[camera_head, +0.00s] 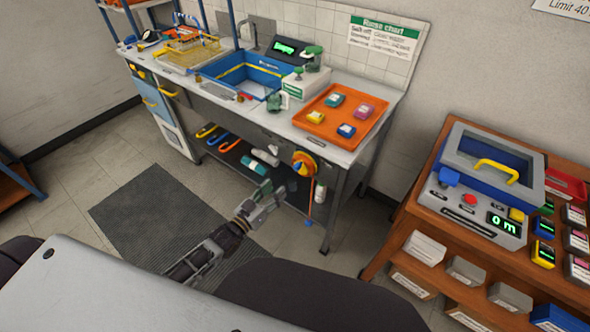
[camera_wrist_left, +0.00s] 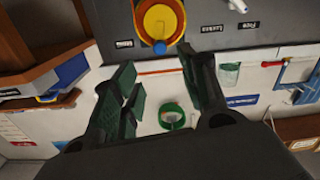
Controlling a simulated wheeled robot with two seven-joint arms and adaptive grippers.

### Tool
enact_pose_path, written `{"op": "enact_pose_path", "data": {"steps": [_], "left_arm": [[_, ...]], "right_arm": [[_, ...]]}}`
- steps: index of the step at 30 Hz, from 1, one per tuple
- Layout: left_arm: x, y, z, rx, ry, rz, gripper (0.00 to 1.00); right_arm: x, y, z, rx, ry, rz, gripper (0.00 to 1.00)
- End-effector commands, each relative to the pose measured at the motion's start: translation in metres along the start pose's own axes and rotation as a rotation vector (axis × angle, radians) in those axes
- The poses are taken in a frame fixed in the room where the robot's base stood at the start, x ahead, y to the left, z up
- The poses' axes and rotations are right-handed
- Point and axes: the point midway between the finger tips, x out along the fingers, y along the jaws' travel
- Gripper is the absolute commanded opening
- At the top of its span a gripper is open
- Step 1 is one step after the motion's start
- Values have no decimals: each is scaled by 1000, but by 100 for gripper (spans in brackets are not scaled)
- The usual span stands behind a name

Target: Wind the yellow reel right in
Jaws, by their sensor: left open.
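The yellow reel (camera_head: 303,165) is mounted on the front of the bench at its right end, with an orange rim around it. An orange cord hangs from it, with a small blue end (camera_head: 308,223) low down near the bench leg. In the left wrist view the reel (camera_wrist_left: 159,20) is at the top, with a blue knob (camera_wrist_left: 160,47) at its lower edge. My left gripper (camera_head: 268,196) is open and empty, in front of the bench and to the left of the reel. In the left wrist view its spread fingers (camera_wrist_left: 158,66) are apart from the reel. My right gripper is not seen.
The bench holds a blue sink (camera_head: 247,76) and an orange tray (camera_head: 342,116) with several small blocks. A lower shelf carries coiled hoses and bottles. A wooden table (camera_head: 455,255) with a grey console (camera_head: 478,195) stands to the right.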

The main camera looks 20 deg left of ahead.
Motion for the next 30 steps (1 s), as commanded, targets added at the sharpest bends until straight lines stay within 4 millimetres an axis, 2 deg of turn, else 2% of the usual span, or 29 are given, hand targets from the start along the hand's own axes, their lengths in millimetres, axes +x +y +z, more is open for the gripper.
{"op": "enact_pose_path", "data": {"steps": [8, 20, 30], "left_arm": [[22, 0, 0, 0, 2, 1, 44], [55, 0, -1, 0, 2, 1, 44], [82, 1, 0, -1, 1, 1, 44]], "right_arm": [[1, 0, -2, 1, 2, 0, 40], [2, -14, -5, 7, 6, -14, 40], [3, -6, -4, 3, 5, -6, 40]]}}
